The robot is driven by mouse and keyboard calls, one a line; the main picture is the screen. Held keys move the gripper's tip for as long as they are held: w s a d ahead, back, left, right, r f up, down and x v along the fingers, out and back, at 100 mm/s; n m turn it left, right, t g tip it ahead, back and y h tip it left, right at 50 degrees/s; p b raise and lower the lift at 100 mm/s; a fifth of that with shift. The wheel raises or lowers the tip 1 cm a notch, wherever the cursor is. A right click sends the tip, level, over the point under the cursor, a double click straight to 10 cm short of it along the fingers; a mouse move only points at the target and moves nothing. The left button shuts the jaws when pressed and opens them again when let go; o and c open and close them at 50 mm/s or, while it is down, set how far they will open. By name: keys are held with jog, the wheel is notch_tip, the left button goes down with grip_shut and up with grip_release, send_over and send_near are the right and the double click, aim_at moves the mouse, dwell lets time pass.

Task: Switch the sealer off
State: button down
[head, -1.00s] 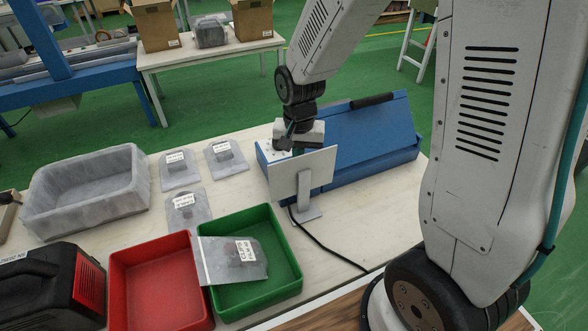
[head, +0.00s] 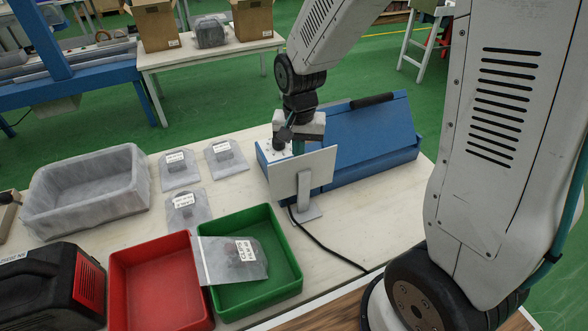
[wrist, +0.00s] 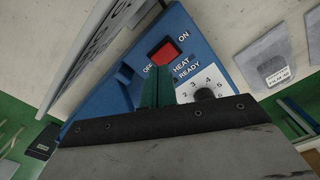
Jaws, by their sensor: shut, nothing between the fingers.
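The blue sealer (head: 365,140) stands at the back right of the table, with its control panel at its left end. In the wrist view the sealer's red rocker switch (wrist: 165,53) sits between the ON and OFF marks. It looks lit or bright red; which side is pressed I cannot tell. A dial (wrist: 204,95) with numbers sits below HEAT and READY labels. My gripper (wrist: 160,72) is shut and empty, its green fingertips right at the switch's lower edge; contact is unclear. In the head view my gripper (head: 298,145) is over the panel, partly hidden by a white plate.
The white upright plate (head: 302,178) on a stand is close in front of the panel. A green tray (head: 290,265) with a labelled bag, a red tray (head: 155,275), a grey bin (head: 80,205) and several labelled pouches (head: 226,157) fill the left. A black cable runs rightward.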

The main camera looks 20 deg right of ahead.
jog(key=shift+r, duration=2.05)
jog(key=s+d+r+n, duration=0.1)
jog(key=s+r+n, duration=0.2)
jog(key=s+r, duration=0.4)
jog(key=s+d+r+n+t, duration=0.1)
jog(key=s+r, duration=0.5)
jog(key=s, duration=0.9)
jog(key=shift+d+r+n, duration=0.4)
jog(key=shift+d+n, duration=0.15)
jog(key=shift+n, duration=0.45)
